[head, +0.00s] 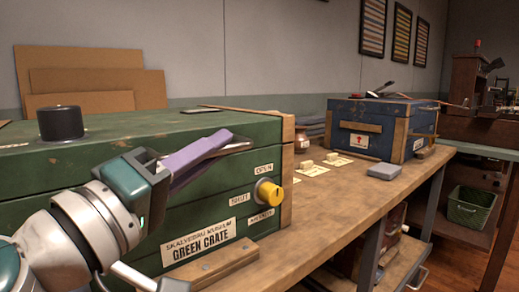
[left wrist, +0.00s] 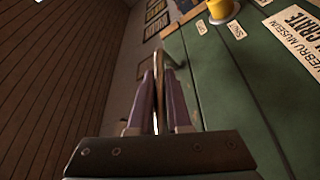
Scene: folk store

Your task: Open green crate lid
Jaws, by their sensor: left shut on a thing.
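The green crate (head: 215,190) stands on the wooden bench at the left. Its lid (head: 120,135) lies flat on top and looks closed. A black round knob (head: 62,122) sits on the lid. A yellow knob (head: 270,193) is on the crate front among OPEN and SHUT labels; it also shows in the left wrist view (left wrist: 222,10). My left gripper (head: 228,146) is in front of the crate near the lid's front edge. Its purple fingers are shut on a thin metal piece (left wrist: 156,95); I cannot tell whether this belongs to the lid. My right gripper is not in view.
A blue crate (head: 378,125) stands farther along the bench (head: 335,200), with a grey box (head: 384,171) and small label cards before it. Cardboard sheets (head: 95,80) lean on the wall behind. A green basket (head: 471,207) sits lower right. The bench middle is mostly clear.

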